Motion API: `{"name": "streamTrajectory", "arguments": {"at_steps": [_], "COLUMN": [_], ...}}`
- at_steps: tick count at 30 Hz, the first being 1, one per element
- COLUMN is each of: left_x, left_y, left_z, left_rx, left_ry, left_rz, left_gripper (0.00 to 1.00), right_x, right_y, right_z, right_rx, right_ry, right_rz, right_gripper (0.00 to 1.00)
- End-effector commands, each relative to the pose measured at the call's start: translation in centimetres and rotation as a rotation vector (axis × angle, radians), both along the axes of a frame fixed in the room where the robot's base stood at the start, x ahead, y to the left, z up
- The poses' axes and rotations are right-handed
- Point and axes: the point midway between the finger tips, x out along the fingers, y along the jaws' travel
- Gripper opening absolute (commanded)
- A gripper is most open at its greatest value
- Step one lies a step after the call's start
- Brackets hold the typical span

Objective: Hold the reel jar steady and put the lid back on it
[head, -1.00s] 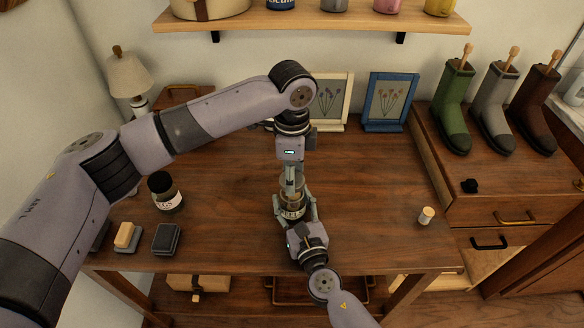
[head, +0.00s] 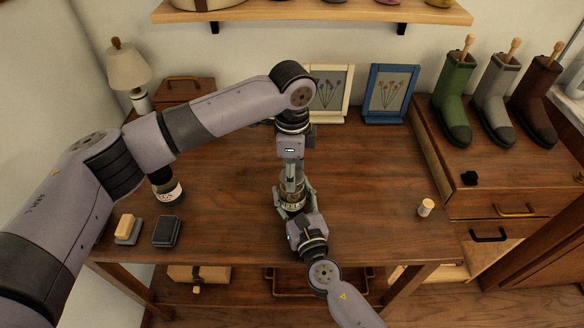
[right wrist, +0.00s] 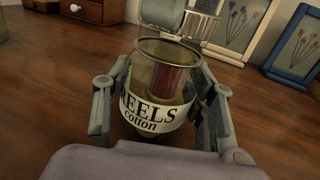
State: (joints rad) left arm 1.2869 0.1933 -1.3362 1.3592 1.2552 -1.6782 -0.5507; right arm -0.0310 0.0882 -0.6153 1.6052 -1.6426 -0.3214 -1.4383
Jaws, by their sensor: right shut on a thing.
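The reel jar (right wrist: 160,90) is clear glass with a white "REELS cotton" label and a dark red reel inside. Its rim faces up, uncovered in the right wrist view, and the jar looks slightly tilted there. My right gripper (right wrist: 158,108) is shut around its sides; in the head view the jar (head: 293,201) stands on the table between its fingers. My left gripper (head: 291,183) points down right above the jar. A grey part (right wrist: 162,12) shows behind the rim; I cannot tell whether it is a finger or the lid. I cannot clearly identify the lid.
A dark-topped labelled jar (head: 168,192) is partly hidden by my left arm. A brush-like block (head: 128,229) and a dark pad (head: 167,231) lie at front left. A small pale cylinder (head: 425,207) stands at the right. Picture frames (head: 390,92) line the back. The table's right half is mostly clear.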

Motion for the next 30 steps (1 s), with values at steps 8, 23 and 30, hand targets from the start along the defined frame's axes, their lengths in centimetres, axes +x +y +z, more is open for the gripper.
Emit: {"name": "streamTrajectory", "arguments": {"at_steps": [8, 23, 30], "left_x": [0.0, 0.0, 0.0], "left_y": [0.0, 0.0, 0.0], "left_z": [0.0, -0.8, -1.1], "left_rx": [0.0, 0.0, 0.001], "left_ry": [0.0, 0.0, -0.001], "left_rz": [-0.001, -0.001, -0.007], "left_gripper": [0.32, 0.32, 0.32], "right_x": [0.0, 0.0, 0.0], "right_y": [0.0, 0.0, 0.0], "right_z": [0.0, 0.0, 0.0], "right_rx": [0.0, 0.0, 0.0], "right_ry": [0.0, 0.0, 0.0], "right_rz": [0.0, 0.0, 0.0], "right_gripper": [0.01, 0.01, 0.0]}}
